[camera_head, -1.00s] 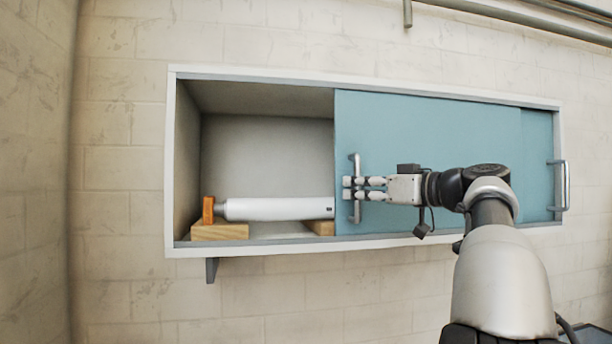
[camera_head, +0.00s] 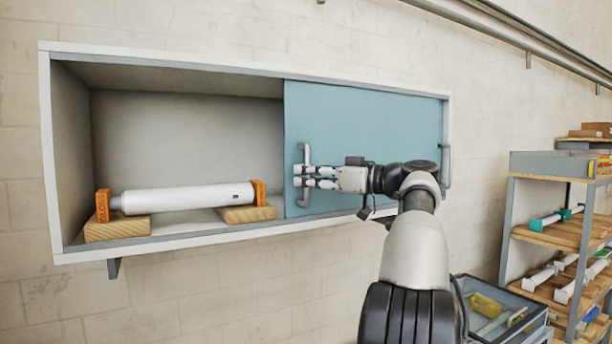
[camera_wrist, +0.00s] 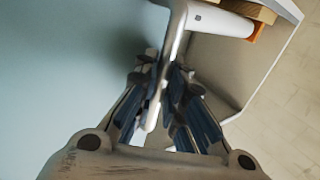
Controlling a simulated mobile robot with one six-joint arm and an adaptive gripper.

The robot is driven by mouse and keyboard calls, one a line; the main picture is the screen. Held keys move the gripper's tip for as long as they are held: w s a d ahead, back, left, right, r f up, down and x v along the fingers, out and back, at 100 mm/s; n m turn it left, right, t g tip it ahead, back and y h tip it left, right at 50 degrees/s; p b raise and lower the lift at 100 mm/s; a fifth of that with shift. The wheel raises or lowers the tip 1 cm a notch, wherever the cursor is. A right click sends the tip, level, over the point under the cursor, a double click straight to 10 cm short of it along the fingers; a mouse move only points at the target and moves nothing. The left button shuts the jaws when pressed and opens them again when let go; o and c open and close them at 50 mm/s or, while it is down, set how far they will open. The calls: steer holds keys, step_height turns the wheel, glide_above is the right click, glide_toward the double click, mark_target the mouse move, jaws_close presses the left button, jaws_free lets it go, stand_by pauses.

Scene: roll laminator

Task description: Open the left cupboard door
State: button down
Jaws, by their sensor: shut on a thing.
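The left cupboard door (camera_head: 350,125) is a blue sliding panel. It stands slid to the right, and the left half of the wall cupboard (camera_head: 185,84) is open. My gripper (camera_head: 304,176) is shut on the door's vertical metal handle (camera_head: 304,202), near the panel's left edge. In the wrist view the handle (camera_wrist: 177,35) runs between the two fingers (camera_wrist: 158,100). The right door's handle (camera_head: 446,166) shows at the far right, and the right door's panel is hidden behind the left one.
Inside the cupboard a white roll (camera_head: 188,198) with orange end blocks (camera_head: 259,193) lies on wooden supports (camera_head: 117,227). A shelf rack (camera_head: 506,215) with white rolls stands at the right. A bin (camera_head: 490,292) is at the lower right.

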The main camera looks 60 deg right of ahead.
steer(key=c, duration=1.9)
jaws_free()
steer(key=shift+w, duration=0.1)
steer(key=s, duration=1.2)
